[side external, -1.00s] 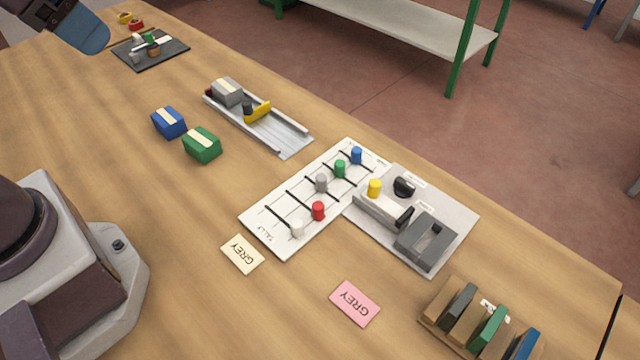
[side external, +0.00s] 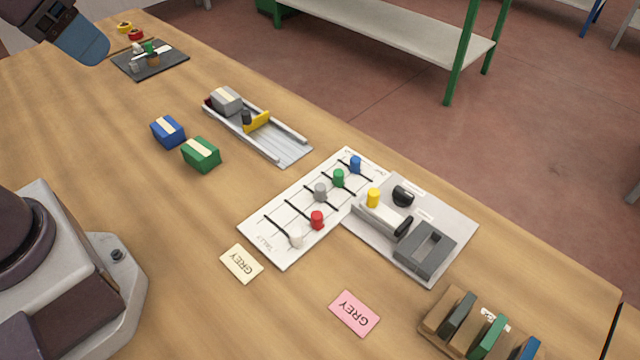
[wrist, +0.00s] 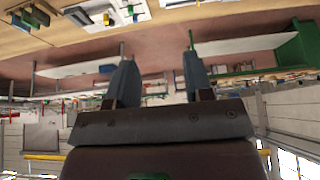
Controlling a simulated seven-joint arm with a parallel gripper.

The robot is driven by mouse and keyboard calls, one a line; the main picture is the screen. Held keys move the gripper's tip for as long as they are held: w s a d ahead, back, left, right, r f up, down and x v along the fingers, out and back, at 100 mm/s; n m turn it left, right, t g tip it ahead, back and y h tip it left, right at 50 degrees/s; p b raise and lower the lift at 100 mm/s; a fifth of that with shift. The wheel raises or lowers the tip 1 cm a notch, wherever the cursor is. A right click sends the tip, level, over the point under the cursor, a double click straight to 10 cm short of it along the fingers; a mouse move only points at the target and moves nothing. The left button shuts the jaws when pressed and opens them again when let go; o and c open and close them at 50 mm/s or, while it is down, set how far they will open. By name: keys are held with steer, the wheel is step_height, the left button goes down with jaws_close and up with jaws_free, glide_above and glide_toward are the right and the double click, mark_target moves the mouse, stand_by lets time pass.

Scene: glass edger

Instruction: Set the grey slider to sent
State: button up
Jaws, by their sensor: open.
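The grey slider (side external: 320,192) is a short grey peg on the white tally board (side external: 262,231) in the side view. It stands on the middle of several dark slots, between the red slider (side external: 317,220) and the green slider (side external: 339,178). The board's end lettering is too small to read fully; one end reads TALLY. My gripper (wrist: 157,62) is open and empty in the wrist view, both blue-grey fingers apart. In the side view part of it shows at the top left, raised and far from the board.
Beside the board is a grey panel (side external: 447,215) with a yellow peg, black knobs and a dark grey slotted box (side external: 425,250). Cards reading GREY, cream (side external: 241,263) and pink (side external: 354,313), lie in front. A rack (side external: 436,322) stands at lower right. Blue and green blocks (side external: 201,154) lie left.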

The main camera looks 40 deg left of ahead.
steer(key=shift+c, duration=0.2)
steer(key=shift+d+f, duration=0.1)
steer(key=shift+c, duration=1.2)
steer(key=n+g, duration=0.6)
steer(key=n, duration=0.8)
glide_toward(320, 186)
step_height(320, 186, down, 10)
steer(key=shift+s+f, duration=0.15)
steer(key=shift+f, duration=0.05)
steer(key=shift+c, duration=0.2)
